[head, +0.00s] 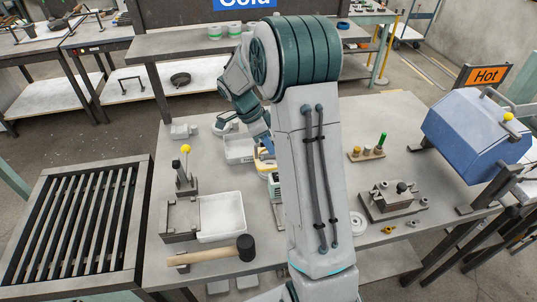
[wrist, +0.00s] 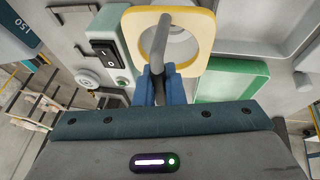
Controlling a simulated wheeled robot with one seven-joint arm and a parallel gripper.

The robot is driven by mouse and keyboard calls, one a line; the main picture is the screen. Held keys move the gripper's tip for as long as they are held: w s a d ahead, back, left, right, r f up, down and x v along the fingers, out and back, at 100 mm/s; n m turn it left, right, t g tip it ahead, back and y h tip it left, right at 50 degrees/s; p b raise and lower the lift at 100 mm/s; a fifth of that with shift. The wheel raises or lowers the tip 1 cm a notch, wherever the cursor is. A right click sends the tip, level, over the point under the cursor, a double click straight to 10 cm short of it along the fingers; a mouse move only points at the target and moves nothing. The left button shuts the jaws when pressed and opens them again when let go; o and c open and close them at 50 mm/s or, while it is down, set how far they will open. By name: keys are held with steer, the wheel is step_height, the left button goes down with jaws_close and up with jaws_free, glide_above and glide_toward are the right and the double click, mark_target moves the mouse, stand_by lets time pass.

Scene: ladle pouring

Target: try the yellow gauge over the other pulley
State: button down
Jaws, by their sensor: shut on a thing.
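The yellow gauge (wrist: 197,68) is a pale yellow square plate with a large round hole, in the upper middle of the wrist view. A grey bar (wrist: 162,42) stands in front of its hole. My gripper (wrist: 160,86) has its blue fingers shut at the lower end of that bar, at the gauge. In the head view my gripper (head: 264,143) is mostly behind my arm, with a bit of yellow (head: 263,156) below it. A pale grey round surface shows through the hole; I cannot tell whether it is a pulley. A white ring (head: 358,222) lies on the table right of my arm.
A switch box (wrist: 106,48) and a green block (wrist: 232,80) flank the gauge. On the table are a white tray (head: 222,216), a black mallet (head: 245,248), a peg board (head: 366,154) and a clamp plate (head: 393,201). A blue oven (head: 475,135) stands right.

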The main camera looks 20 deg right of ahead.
steer(key=shift+f+b, duration=0.7)
steer(key=shift+f, duration=0.95)
steer(key=shift+a+b, duration=0.15)
steer(key=shift+b, duration=0.2)
steer(key=shift+f+b, duration=0.35)
steer(key=shift+b, duration=0.15)
steer(key=c, duration=1.4)
jaws_free()
steer(key=shift+c, duration=0.2)
steer(key=v, duration=1.4)
steer(key=shift+b, duration=0.45)
steer(key=shift+f, duration=0.1)
